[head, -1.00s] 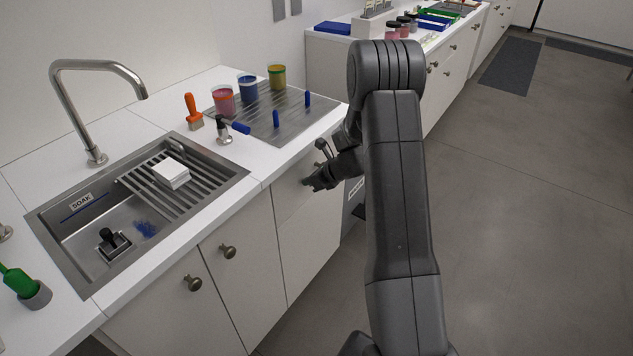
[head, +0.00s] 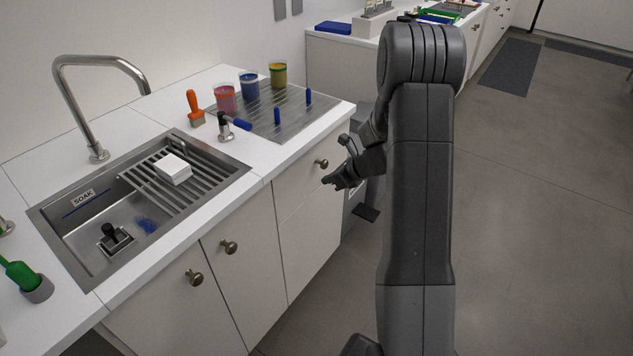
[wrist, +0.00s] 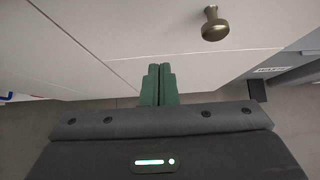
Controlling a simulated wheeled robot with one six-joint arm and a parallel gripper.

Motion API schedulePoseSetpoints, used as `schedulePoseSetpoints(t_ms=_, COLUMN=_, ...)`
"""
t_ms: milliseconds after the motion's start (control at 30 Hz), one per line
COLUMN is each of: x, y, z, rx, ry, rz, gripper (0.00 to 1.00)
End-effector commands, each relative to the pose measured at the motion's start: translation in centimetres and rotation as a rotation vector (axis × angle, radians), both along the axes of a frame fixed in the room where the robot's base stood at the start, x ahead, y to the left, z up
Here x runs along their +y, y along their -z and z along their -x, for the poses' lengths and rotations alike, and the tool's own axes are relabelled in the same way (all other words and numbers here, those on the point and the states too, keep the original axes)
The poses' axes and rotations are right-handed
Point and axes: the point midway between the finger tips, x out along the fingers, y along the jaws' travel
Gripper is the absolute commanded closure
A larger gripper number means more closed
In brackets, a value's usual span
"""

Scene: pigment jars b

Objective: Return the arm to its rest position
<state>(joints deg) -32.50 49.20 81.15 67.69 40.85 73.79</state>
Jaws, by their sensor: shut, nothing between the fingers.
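My gripper (head: 330,182) hangs in the air in front of the cabinet's drawer fronts, below the counter edge, in the head view. In the wrist view its two green fingers (wrist: 159,84) lie together, shut with nothing between them. My arm rises in the middle of the head view and bends at the top, hiding part of the far counter.
The counter at left holds a sink (head: 90,225), a white block (head: 172,169), an orange-handled brush (head: 194,107) and pigment jars (head: 249,86). A drawer knob (wrist: 214,24) juts out near my gripper. The floor (head: 530,230) at right is clear.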

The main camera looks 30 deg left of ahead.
Motion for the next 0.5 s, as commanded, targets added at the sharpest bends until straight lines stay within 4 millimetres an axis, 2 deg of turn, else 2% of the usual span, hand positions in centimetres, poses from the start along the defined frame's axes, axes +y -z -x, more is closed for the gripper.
schedulePoseSetpoints(t_ms=33, x=-0.9, y=-0.8, z=-0.1, rx=-0.001, ry=0.004, rz=-0.001, gripper=1.00)
schedulePoseSetpoints(t_ms=200, x=-3.0, y=-2.7, z=0.0, rx=-0.001, ry=0.002, rz=0.001, gripper=1.00)
schedulePoseSetpoints(t_ms=500, x=-4.2, y=-3.7, z=0.2, rx=0.001, ry=0.000, rz=0.002, gripper=1.00)
